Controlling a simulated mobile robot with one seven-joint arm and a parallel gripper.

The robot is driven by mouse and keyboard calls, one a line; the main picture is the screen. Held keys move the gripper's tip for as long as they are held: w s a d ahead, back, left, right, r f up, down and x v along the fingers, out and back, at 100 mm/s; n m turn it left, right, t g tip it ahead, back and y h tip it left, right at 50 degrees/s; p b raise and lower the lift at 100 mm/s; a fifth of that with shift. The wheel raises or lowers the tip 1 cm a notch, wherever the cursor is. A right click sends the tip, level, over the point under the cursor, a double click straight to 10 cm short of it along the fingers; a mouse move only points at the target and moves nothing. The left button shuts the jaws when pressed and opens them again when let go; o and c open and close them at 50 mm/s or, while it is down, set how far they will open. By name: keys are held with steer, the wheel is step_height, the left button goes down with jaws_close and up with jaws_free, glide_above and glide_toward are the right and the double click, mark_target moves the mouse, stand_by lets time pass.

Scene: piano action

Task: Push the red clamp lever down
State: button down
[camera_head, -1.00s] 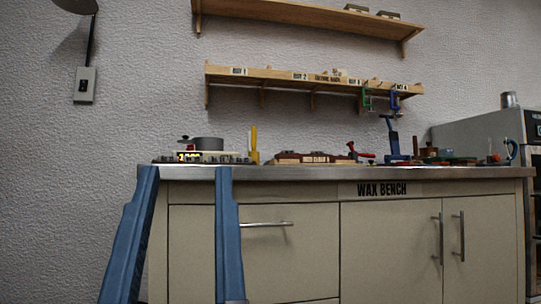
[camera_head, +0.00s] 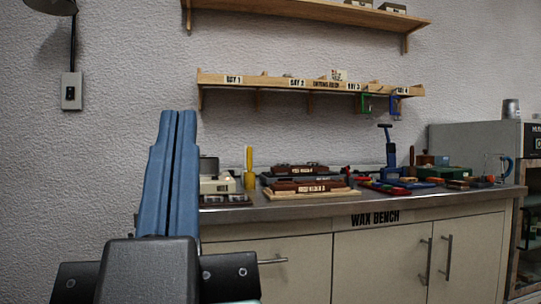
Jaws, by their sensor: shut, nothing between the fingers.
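My gripper (camera_head: 178,114) stands upright at the left of the view, its two long blue fingers shut together with nothing between them. It is in front of the left end of the wax bench, well left of the red parts. A small red upright part (camera_head: 347,172), which looks like the red clamp lever, stands just right of the brown mould blocks (camera_head: 308,186). It is small in the picture, and I cannot tell its exact angle. My gripper does not touch it.
The wax bench (camera_head: 450,198) carries a yellow upright tool (camera_head: 249,168), a blue press-like stand (camera_head: 389,150) and a green box (camera_head: 445,173). A pale device (camera_head: 217,184) is partly hidden behind my fingers. A labelled shelf (camera_head: 300,84) hangs above; the air between is mostly clear.

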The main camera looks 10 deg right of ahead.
step_height(320, 180, up, 48)
steer(key=p, duration=4.5)
